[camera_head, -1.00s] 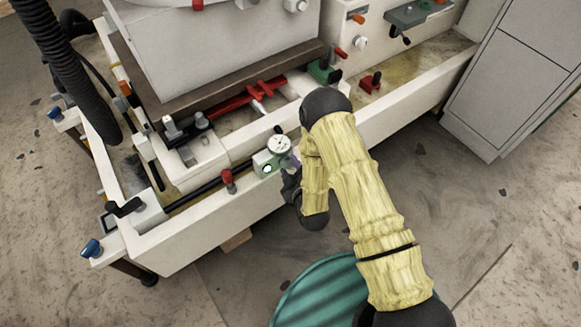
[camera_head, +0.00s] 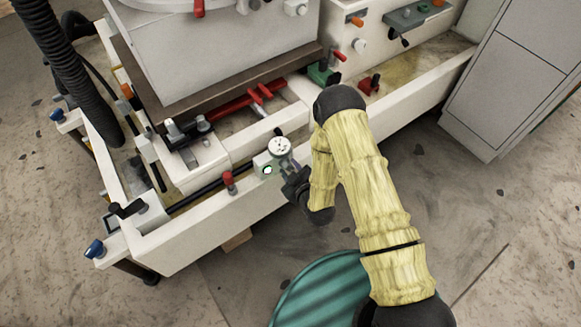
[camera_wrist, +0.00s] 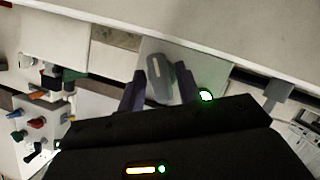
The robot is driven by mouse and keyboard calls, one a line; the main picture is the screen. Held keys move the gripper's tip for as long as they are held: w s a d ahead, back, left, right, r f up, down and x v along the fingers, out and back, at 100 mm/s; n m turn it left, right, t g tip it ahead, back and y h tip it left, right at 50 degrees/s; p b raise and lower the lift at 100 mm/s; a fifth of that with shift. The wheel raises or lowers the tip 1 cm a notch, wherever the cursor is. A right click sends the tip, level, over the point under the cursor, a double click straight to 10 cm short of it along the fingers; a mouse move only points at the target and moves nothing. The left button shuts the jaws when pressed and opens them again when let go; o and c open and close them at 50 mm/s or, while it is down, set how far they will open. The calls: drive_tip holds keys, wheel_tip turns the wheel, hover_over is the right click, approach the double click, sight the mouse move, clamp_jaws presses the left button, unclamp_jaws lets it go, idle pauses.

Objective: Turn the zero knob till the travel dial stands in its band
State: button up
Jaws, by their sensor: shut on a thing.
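The travel dial (camera_head: 280,147) is a small round white gauge on a pale block at the machine's front rail. Its dark marks are too small to read, so I cannot tell where the needle stands against the band. My gripper (camera_head: 289,176) is at the right side of this block in the head view, partly hidden by its own wrist. In the wrist view the grey zero knob (camera_wrist: 160,78), with a pale line on it, sits between the two dark purplish fingers of my gripper (camera_wrist: 159,88). The gripper is shut on the knob.
A lit green spot (camera_head: 267,170) is on the block below the dial. A red-capped post (camera_head: 229,182) stands on the rail to the left. A red clamp (camera_head: 255,99) lies in the machine bed behind. A teal round object (camera_head: 325,295) is on the floor below my arm.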

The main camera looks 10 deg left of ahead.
drive_tip(key=m+g, duration=0.1)
drive_tip(key=m+y+p, duration=0.1)
drive_tip(key=m, duration=0.1)
drive_tip(key=shift+w+d+g, duration=0.1)
drive_tip(key=shift+d+g, duration=0.1)
drive_tip(key=shift+g, duration=0.2)
drive_tip(key=shift+m+g+y+p, duration=0.4)
drive_tip(key=shift+m+g+y, duration=0.4)
drive_tip(key=shift+m, duration=0.8)
drive_tip(key=o, duration=0.7)
drive_tip(key=shift+c, duration=0.2)
drive_tip(key=p+v, duration=0.3)
drive_tip(key=v, duration=1.4)
drive_tip(key=shift+d, duration=0.3)
drive_tip(key=shift+w, duration=0.1)
